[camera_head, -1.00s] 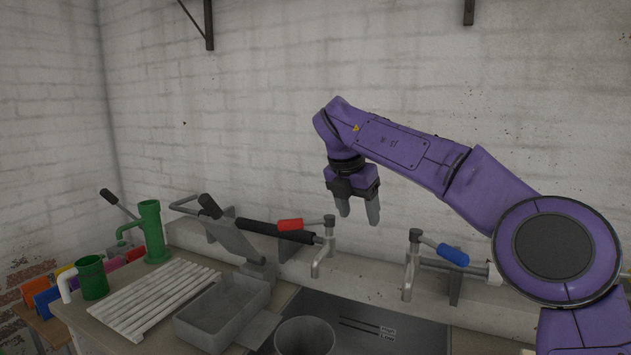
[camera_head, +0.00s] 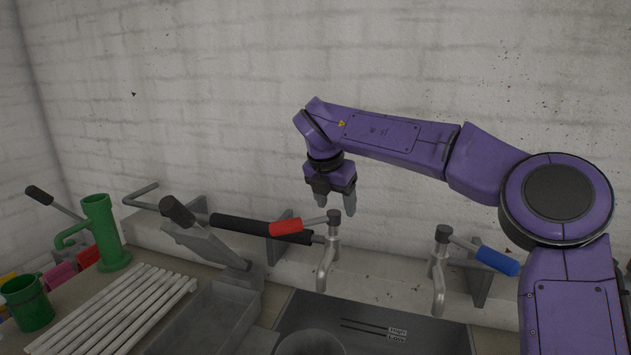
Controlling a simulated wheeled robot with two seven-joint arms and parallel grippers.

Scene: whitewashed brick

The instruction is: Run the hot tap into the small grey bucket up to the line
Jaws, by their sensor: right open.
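The hot tap (camera_head: 326,262) stands at the back of the sink, its red-gripped lever (camera_head: 286,227) pointing left. No water shows at its spout. A round grey bucket (camera_head: 309,343) is at the bottom edge, in front of the spout in the picture; only its upper part shows, and no fill line or contents can be made out. My right gripper (camera_head: 335,203) is open and empty, fingers pointing down, close to the hot tap's top in the picture; I cannot tell whether they touch. My left gripper is out of view.
The blue-handled tap (camera_head: 438,285) stands to the right. The dark sink (camera_head: 430,335) has two lines and small labels. To the left are a grey tray (camera_head: 215,315), a slatted rack (camera_head: 110,310), a green pump (camera_head: 102,235), a green mug (camera_head: 27,302) and a black-handled lever (camera_head: 205,243).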

